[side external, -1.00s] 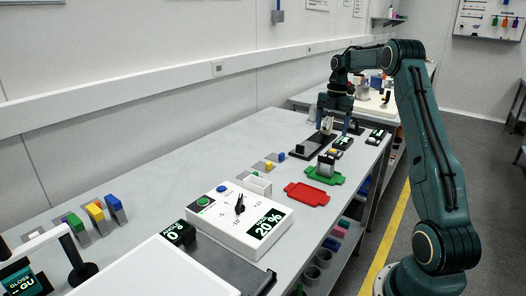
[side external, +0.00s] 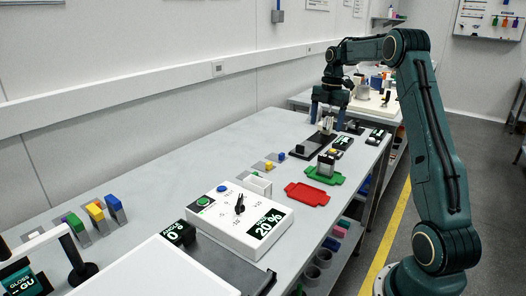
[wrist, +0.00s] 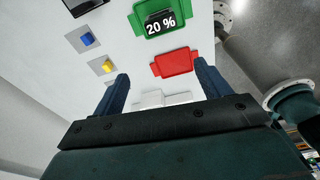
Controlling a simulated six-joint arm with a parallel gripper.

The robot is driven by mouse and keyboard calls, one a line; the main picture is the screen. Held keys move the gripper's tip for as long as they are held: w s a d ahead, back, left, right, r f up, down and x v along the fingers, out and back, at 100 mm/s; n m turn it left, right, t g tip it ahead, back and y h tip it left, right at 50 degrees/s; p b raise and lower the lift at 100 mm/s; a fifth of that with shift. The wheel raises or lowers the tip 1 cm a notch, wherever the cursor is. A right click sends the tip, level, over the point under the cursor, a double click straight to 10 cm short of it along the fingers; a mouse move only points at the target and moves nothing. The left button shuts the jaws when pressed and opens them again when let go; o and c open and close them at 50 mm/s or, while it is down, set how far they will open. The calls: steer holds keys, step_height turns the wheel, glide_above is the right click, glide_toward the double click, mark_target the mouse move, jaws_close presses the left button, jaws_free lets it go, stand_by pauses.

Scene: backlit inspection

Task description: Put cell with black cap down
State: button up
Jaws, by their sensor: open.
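My gripper (side external: 328,117) is open above the dark stand (side external: 309,149) near the far end of the bench. In the wrist view its two blue fingers (wrist: 162,78) are apart with nothing held between them. A small pale upright piece (side external: 326,126) stands at the dark stand, just below and between the fingers; I cannot make out its cap. A grey block with a dark top (side external: 326,165) stands on the green tray (side external: 338,179). In the wrist view the green tray (wrist: 137,22) carries a dark face reading 20 %.
An empty red tray (side external: 307,195) lies in front of the green one. Blue (side external: 282,156) and yellow (side external: 269,164) pieces sit left, near a white box (side external: 257,185). A white dial unit (side external: 239,221) and several coloured-cap pieces (side external: 97,212) are nearer.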

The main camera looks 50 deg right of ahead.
steer(key=s+a+r+m+t, duration=0.1)
steer(key=a+r+m, duration=0.2)
steer(key=a, duration=0.5)
steer(key=s+a+r+m+h, duration=0.1)
steer(key=s+a+r+m, duration=0.1)
steer(key=a+r, duration=0.35)
steer(key=s+a+r+m+t, duration=0.1)
steer(key=a+r+m, duration=0.15)
steer(key=a, duration=0.75)
steer(key=s+a+f+m+t, duration=0.1)
steer(key=s+a+f+m, duration=0.1)
steer(key=s+a+m, duration=0.2)
steer(key=s+a+f+m+t, duration=0.2)
steer(key=s+a+m, duration=0.3)
steer(key=s+a, duration=0.3)
steer(key=s+f, duration=0.1)
steer(key=s, duration=0.3)
steer(key=shift+s+a+f, duration=0.15)
steer(key=shift+s+a, duration=0.1)
steer(key=shift+a, duration=0.1)
steer(key=shift+m, duration=0.25)
